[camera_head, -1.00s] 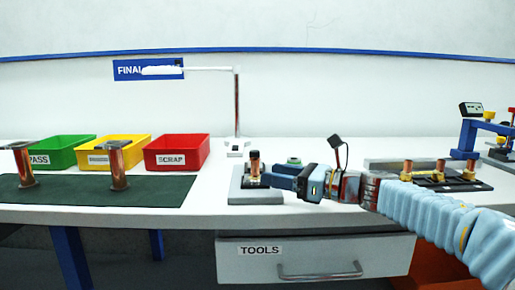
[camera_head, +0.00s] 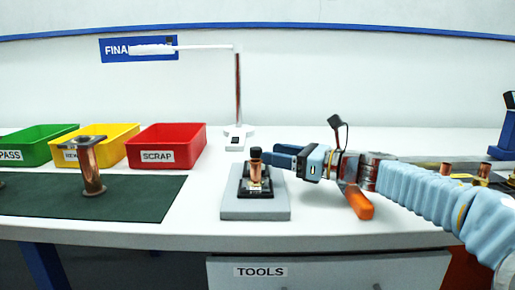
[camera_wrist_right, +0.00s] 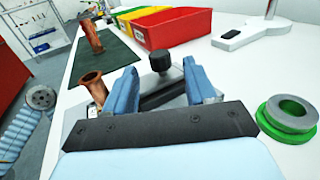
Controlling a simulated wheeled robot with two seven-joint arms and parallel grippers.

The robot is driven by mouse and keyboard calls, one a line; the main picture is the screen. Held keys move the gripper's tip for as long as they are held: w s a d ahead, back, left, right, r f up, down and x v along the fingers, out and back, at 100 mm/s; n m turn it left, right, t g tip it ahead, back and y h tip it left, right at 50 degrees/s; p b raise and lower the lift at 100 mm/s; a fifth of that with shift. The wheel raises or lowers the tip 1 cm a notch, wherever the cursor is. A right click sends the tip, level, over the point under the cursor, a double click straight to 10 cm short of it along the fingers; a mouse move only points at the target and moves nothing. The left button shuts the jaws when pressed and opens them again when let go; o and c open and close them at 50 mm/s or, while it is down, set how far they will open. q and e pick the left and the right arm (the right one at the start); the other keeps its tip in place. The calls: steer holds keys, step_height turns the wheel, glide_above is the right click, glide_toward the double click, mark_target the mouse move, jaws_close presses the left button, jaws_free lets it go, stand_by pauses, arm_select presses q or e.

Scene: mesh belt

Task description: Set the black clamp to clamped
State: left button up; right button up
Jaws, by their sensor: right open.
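The black clamp (camera_head: 245,182) sits on a grey block (camera_head: 255,206) near the table's front, with a copper piece (camera_head: 254,178) in front of or in it. Its black knob (camera_head: 256,152) stands at the top. My right gripper (camera_head: 277,158) is open, just right of the knob. In the right wrist view, the black knob (camera_wrist_right: 160,62) shows beyond and between the open fingertips (camera_wrist_right: 160,82); a copper piece (camera_wrist_right: 93,86) stands outside the left finger. Whether the fingers touch the knob cannot be told. Part of the clamp is hidden by the gripper. My left gripper is not in view.
Green, yellow and red bins (camera_head: 165,148) stand at the back left. A copper spool (camera_head: 90,165) stands on the dark green mat (camera_head: 130,205). An orange handle (camera_head: 358,202) shows below my right arm. A green and grey ring (camera_wrist_right: 288,114) lies right of the gripper.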

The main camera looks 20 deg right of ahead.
mark_target(257, 148)
steer(key=p+x, duration=0.1)
steer(key=x, duration=0.4)
steer(key=shift+w+a, duration=0.25)
jaws_close()
